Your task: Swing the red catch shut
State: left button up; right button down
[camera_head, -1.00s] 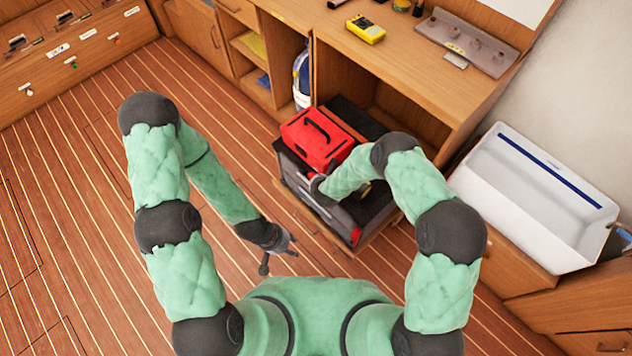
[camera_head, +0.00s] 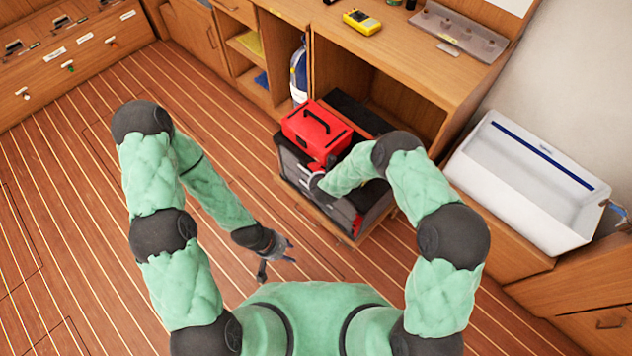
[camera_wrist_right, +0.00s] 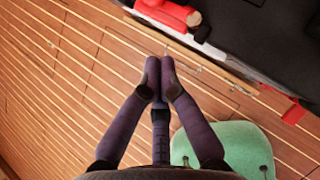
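I cannot tell which is the catch. The wrist view shows a red rounded part (camera_wrist_right: 165,12) at the case edge and a red tab (camera_wrist_right: 293,112) farther right. My right gripper (camera_wrist_right: 160,62) has its fingertips together, empty, apart from both red parts; my arm hides it in the head view. My left gripper (camera_head: 277,262) is open and empty above the floor.
A red box with a black handle (camera_head: 316,130) sits on the case. The wooden locker (camera_head: 385,70) rises behind, with a yellow meter (camera_head: 362,21) on top. A white open bin (camera_head: 525,190) stands at the right. The plank floor (camera_head: 80,220) at the left is clear.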

jog(key=s+a+r+p, duration=0.1)
jog(key=s+r+p, duration=0.2)
jog(key=s+r, duration=0.2)
notch_tip(320, 180, up, 2)
jog(key=shift+a+r, duration=0.2)
jog(key=shift+a, duration=0.1)
dwell(0.4)
jog(key=s+d+n+g+y, duration=0.1)
jog(key=s+d+n+g, duration=0.2)
jog(key=s+d+n, duration=0.3)
jog(key=s+d+n+g+y, duration=0.1)
jog(key=s+d+n+g, duration=0.3)
jog(key=s+n, duration=1.3)
jog(key=d+n, duration=0.1)
jog(key=n, duration=0.7)
jog(key=shift+d+y, duration=0.3)
jog(key=shift+d, duration=0.1)
jog(key=shift+r, duration=0.1)
